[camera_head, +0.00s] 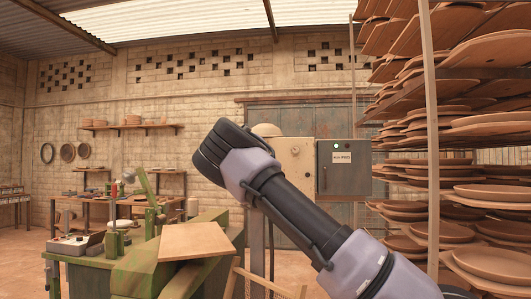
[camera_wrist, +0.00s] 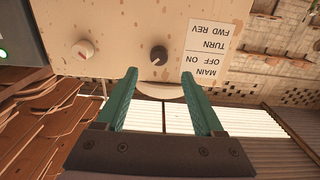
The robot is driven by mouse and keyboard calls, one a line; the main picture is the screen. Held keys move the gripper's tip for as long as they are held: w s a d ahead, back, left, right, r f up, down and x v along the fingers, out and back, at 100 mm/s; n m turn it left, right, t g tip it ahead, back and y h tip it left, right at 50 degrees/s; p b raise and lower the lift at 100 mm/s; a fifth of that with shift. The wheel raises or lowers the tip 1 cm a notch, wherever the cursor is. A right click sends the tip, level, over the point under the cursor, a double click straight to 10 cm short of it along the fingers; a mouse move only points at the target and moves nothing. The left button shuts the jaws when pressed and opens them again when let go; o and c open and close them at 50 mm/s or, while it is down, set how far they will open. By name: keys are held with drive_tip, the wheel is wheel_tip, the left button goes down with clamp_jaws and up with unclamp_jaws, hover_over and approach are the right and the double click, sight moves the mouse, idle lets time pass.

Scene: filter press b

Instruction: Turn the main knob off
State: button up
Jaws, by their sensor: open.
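The beige control panel (camera_wrist: 120,20) fills the top of the wrist view, which looks upside down. It bears a dark round knob (camera_wrist: 158,54) with a small light mark and a pale beige knob (camera_wrist: 83,49) to its left. A white label (camera_wrist: 208,50) reads MAIN OFF ON and TURN FWD REV; I cannot tell surely which knob is the main one. My gripper (camera_wrist: 159,74) is open and empty. Its teal fingertips lie either side of the dark knob in the picture, apparently short of it. In the head view my arm hides the fingers and part of the panel (camera_head: 296,170).
A grey box (camera_head: 343,170) with a lit green lamp adjoins the panel on its right. Racks of clay plates (camera_head: 490,190) stand at the right. A green machine with a tan board (camera_head: 195,240) is at the lower left.

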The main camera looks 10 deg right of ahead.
drive_tip(key=x, duration=0.7)
drive_tip(key=shift+w+d, duration=0.15)
drive_tip(key=shift+w, duration=0.2)
drive_tip(key=shift+f, duration=0.1)
clamp_jaws()
